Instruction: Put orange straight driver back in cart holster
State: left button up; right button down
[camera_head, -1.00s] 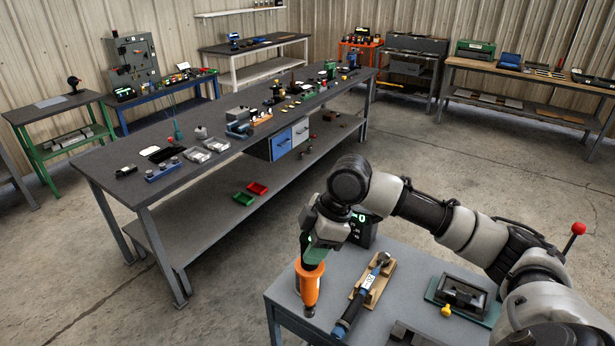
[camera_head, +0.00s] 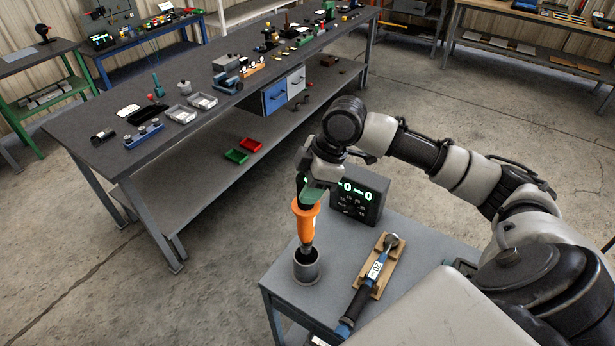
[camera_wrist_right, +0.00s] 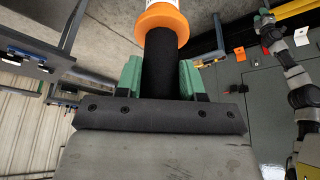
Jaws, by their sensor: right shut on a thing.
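The orange straight driver (camera_head: 305,221) is in my right gripper (camera_head: 313,192), roughly upright and slightly tilted, tip down. The gripper is shut on its black upper grip (camera_wrist_right: 160,68), with the green fingers on both sides and the orange collar (camera_wrist_right: 163,20) beyond them in the right wrist view. The cart holster, a grey round cup (camera_head: 307,270), stands at the cart's left corner. The driver's tip overlaps the cup's open mouth; I cannot tell whether it is above the rim or just inside. My left gripper is not in view.
On the cart (camera_head: 330,300), a blue torque wrench (camera_head: 366,288) lies in a wooden cradle (camera_head: 384,268) right of the cup. A black display box (camera_head: 358,197) stands behind. The long workbench (camera_head: 125,165) with many parts is at left, with open floor between.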

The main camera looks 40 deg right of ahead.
aim_at(309, 220)
jog(key=shift+w+d+f, duration=0.1)
jog(key=shift+w+f, duration=0.05)
jog(key=shift+f, duration=0.5)
jog(key=shift+w+d+f, duration=0.1)
jog(key=shift+w+f, duration=0.05)
jog(key=shift+f, duration=0.45)
jog(key=shift+s+a+f, duration=0.15)
jog(key=shift+f, duration=1.55)
jog(key=shift+f+b, duration=1.25)
jog(key=shift+f, duration=1.65)
jog(key=c, duration=0.7)
grip_release()
jog(key=shift+o, duration=0.5)
jog(key=shift+f, duration=0.15)
jog(key=shift+d+r, duration=0.2)
jog(key=shift+r, duration=0.1)
jog(key=b+v, duration=0.3)
jog(key=v, duration=0.7)
jog(key=shift+s+r, duration=0.1)
jog(key=shift+r, duration=0.1)
